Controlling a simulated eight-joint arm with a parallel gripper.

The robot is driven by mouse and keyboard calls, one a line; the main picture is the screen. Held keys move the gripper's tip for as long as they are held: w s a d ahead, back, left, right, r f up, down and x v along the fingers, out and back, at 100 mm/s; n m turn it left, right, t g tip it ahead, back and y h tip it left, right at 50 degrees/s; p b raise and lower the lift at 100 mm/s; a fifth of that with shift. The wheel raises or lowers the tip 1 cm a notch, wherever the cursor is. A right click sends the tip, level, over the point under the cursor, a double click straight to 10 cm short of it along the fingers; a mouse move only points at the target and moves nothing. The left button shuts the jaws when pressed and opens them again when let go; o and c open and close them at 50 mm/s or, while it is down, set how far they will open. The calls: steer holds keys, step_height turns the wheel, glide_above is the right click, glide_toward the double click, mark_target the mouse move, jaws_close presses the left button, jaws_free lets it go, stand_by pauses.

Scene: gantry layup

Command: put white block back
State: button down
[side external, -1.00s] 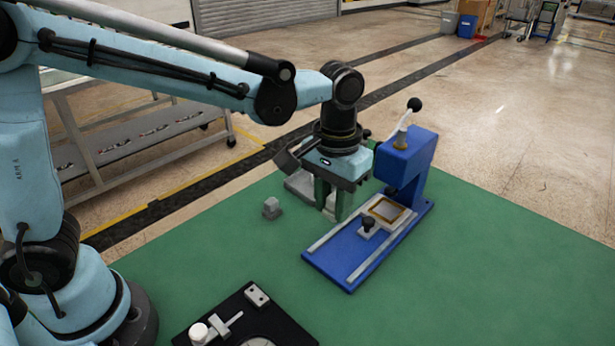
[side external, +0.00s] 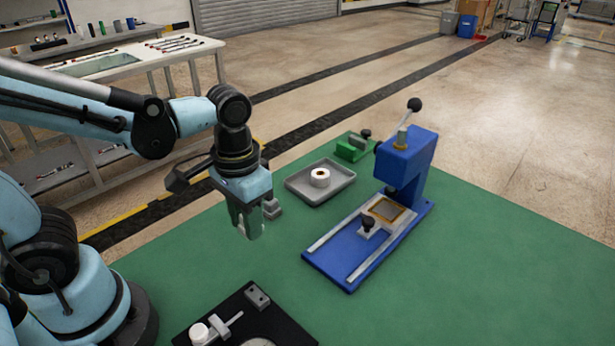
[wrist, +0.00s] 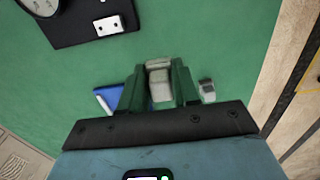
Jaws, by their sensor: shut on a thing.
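My gripper (side external: 248,225) hangs above the green mat, left of the tray. In the wrist view my gripper (wrist: 159,80) is shut on a pale white-grey block (wrist: 160,83), which sits between the two green fingers. In the side view the block is mostly covered by the fingers. It appears held off the mat.
A small grey block (side external: 272,208) stands on the mat (side external: 300,250) just behind my gripper. A grey tray (side external: 300,187) holds a white ring (side external: 320,177). A blue press (side external: 345,265) stands right, a black fixture board (side external: 285,330) in front. Mat between them is clear.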

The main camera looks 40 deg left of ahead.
steer(key=w+a+f, duration=0.1)
steer(key=a, duration=0.1)
steer(key=w+a+f, duration=0.1)
steer(key=a+f, duration=0.1)
steer(key=w+a+f, duration=0.1)
steer(key=a, duration=0.2)
steer(key=shift+w+f, duration=0.35)
steer(key=shift+f, duration=2)
steer(key=shift+f, duration=0.1)
steer(key=c, duration=0.8)
jaws_free()
steer(key=shift+s+d+r+t, duration=0.1)
steer(key=shift+d+r+t, duration=0.2)
steer(key=shift+r+t, duration=1.45)
steer(key=shift+d+r+t, duration=0.3)
steer(key=shift+r+t, duration=0.35)
steer(key=shift+r, duration=2.15)
steer(key=shift+s+d+r+t, duration=0.1)
steer(key=shift+d+r+t, duration=0.2)
steer(key=shift+r+t, duration=1.45)
